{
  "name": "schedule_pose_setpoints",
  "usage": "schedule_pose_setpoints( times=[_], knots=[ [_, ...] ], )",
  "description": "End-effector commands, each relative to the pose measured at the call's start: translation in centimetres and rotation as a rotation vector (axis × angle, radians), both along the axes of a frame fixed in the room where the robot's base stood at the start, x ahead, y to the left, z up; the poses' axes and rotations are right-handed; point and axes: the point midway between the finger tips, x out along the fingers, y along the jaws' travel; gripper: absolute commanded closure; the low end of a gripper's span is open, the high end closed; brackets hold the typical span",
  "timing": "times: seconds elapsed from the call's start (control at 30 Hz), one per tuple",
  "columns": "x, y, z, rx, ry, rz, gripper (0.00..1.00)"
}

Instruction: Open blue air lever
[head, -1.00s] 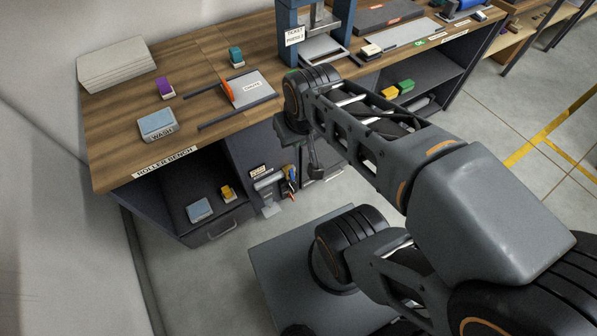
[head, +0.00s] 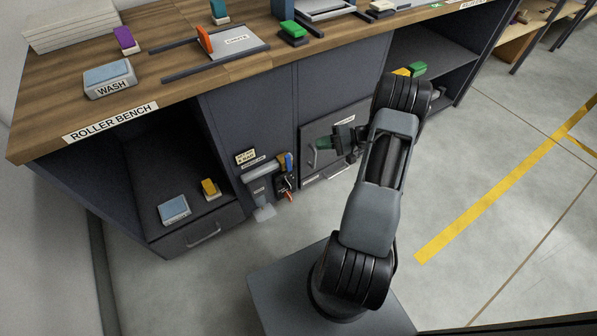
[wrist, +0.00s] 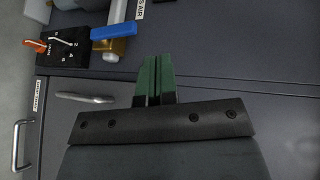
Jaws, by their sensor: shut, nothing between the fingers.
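The blue air lever (wrist: 113,32) shows in the wrist view at upper left, lying nearly level across a brass-coloured valve body (wrist: 113,49). In the head view the lever (head: 289,163) is a small blue piece on the front of the bench cabinet. My gripper (wrist: 156,62) has green fingers pressed together with nothing between them. Its tips are below and right of the lever in the wrist view, apart from it. In the head view my gripper (head: 321,143) is right of the lever, in front of the cabinet.
A black dial plate (wrist: 68,47) with an orange handle (wrist: 34,45) is left of the valve. Drawer handles (wrist: 86,97) project from the cabinet front. The roller bench (head: 140,105) overhangs above. The floor (head: 460,200) at right is clear.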

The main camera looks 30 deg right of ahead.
Motion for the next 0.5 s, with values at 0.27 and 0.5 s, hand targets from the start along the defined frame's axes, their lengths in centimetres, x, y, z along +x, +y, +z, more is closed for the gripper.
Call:
schedule_pose_setpoints(
  times=[0.27, 0.5],
  knots=[
    [-0.6, -4.7, -8.7, 0.115, -0.145, -0.191, 1.00],
    [-0.7, -5.4, -9.6, 0.129, -0.173, -0.227, 1.00]
  ],
)
